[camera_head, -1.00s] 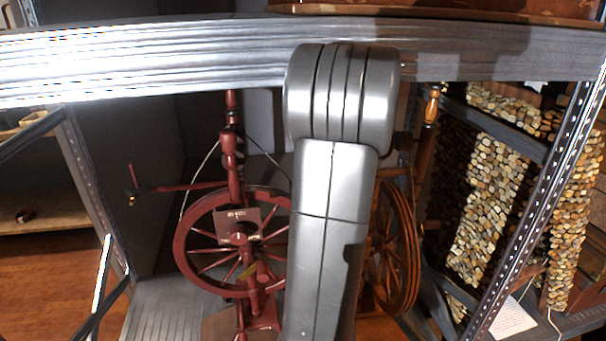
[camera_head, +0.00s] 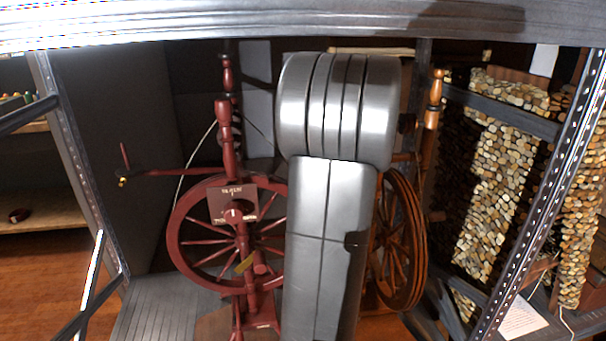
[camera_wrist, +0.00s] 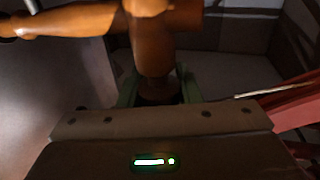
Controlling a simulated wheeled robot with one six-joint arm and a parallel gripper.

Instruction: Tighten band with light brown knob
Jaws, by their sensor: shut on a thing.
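In the wrist view, a light brown turned wooden piece (camera_wrist: 155,45), which looks like the knob, stands between the green-edged fingertips of my gripper (camera_wrist: 158,95). The fingers are shut around its lower end, where the wood looks dark and the contact is partly hidden. In the head view, the light brown spinning wheel (camera_head: 400,245) stands to the right of my grey arm, which hides part of it and the gripper. I cannot make out the band clearly.
A dark red spinning wheel (camera_head: 178,240) stands just left of my arm. A grey shelf beam (camera_head: 180,25) crosses above. A metal upright (camera_head: 535,205) and hanging strings of brown pieces (camera_head: 490,190) are at right. Wooden shelves (camera_head: 45,210) are at left.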

